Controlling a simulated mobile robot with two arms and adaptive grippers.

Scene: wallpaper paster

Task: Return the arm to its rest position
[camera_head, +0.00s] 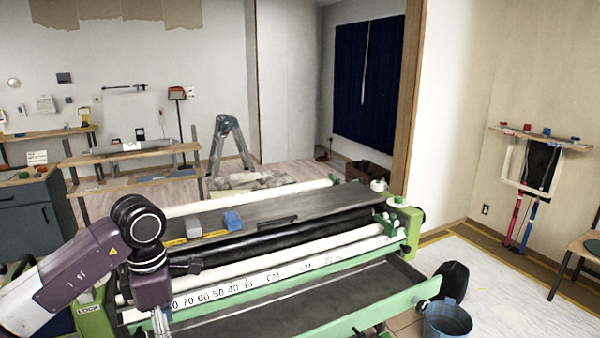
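My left arm (85,265) comes in from the left, bends at a dark round joint and points down in front of the left end of the wallpaper paster. Its wrist (151,286) is over the left part of the paster's front. The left gripper is partly visible low in the picture (161,320); its fingers are too small and dark to tell open from shut, and I see no object in it. My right arm and gripper are not in view. The paster (405,228) has green end frames, white rollers, a grey top plate and a numbered scale.
A stepladder (217,145) and shelves (130,181) are behind. Open floor lies right.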

